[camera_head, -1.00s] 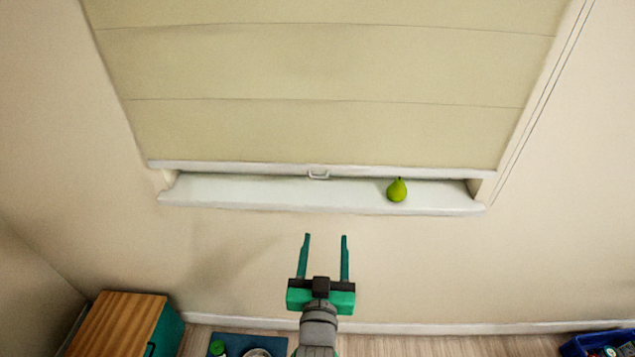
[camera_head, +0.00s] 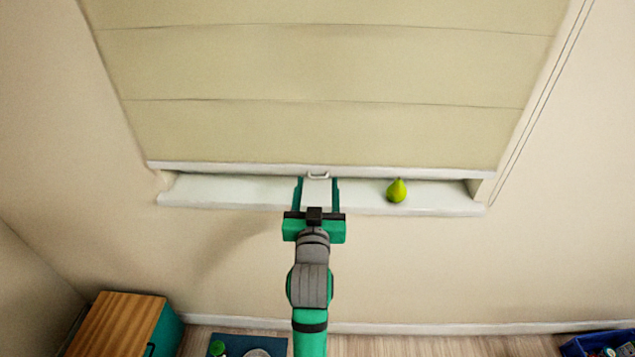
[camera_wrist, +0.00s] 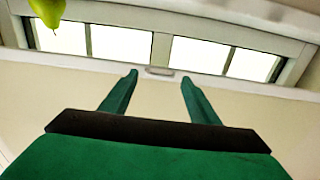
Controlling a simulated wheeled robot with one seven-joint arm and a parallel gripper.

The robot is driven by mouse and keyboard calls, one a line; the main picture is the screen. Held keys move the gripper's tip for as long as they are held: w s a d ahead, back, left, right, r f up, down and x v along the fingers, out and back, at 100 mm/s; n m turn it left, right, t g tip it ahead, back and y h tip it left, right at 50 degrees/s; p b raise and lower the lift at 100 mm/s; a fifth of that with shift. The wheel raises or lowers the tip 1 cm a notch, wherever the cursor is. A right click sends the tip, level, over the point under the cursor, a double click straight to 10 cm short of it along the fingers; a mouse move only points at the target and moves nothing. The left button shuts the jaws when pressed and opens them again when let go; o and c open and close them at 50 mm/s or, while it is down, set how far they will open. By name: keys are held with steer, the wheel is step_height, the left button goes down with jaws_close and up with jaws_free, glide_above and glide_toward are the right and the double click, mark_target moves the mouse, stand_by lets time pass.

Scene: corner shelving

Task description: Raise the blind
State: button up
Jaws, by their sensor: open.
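The cream blind (camera_head: 320,70) hangs low over the window in the head view, with a white bottom rail (camera_head: 230,167) just above the sill. A small pale handle (camera_head: 318,176) sits at the middle of the rail. It also shows in the wrist view (camera_wrist: 160,71), between and beyond my fingertips. My gripper (camera_head: 318,180) is open, its green fingers pointing at the handle, one on either side of it in the head picture. I cannot tell whether the fingers touch anything. Nothing is held.
A green pear (camera_head: 396,190) stands on the white sill (camera_head: 230,190), right of my gripper. A wooden-topped cabinet (camera_head: 118,325) is at lower left. A blue mat (camera_head: 230,346) lies on the floor, and a blue crate (camera_head: 600,343) is at lower right.

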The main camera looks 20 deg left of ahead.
steer(key=shift+x, duration=1.15)
